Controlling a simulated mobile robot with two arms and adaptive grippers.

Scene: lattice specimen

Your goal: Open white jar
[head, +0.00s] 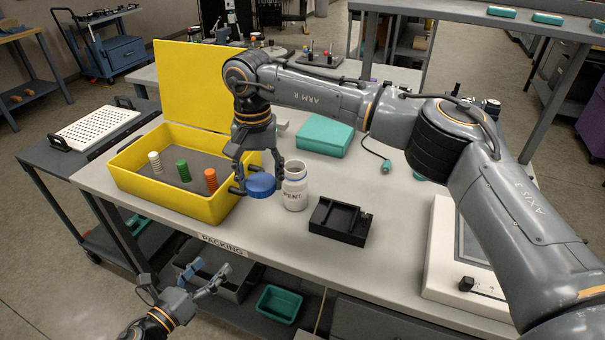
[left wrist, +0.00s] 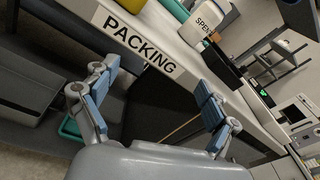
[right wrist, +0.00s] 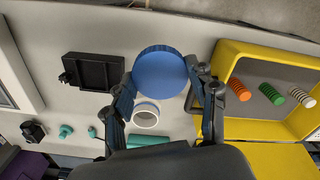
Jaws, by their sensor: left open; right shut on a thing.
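The white jar (head: 295,194), lettered "SPENT", stands upright on the packing table with its mouth uncovered. It also shows in the left wrist view (left wrist: 203,22), and its open rim shows in the right wrist view (right wrist: 146,114). My right gripper (head: 259,183) is shut on the blue lid (head: 261,186), holding it off the jar, just left of it in the head view. In the right wrist view the lid (right wrist: 160,72) sits between the fingertips. My left gripper (head: 207,273) is open and empty, in front of the table's front edge.
A yellow case (head: 207,213) with white, green and orange ribbed pieces stands left of the jar. A black fixture (head: 340,221) sits to its right, a teal case (head: 324,135) behind. A scale-like device (head: 450,268) is at the right. The tabletop before the jar is clear.

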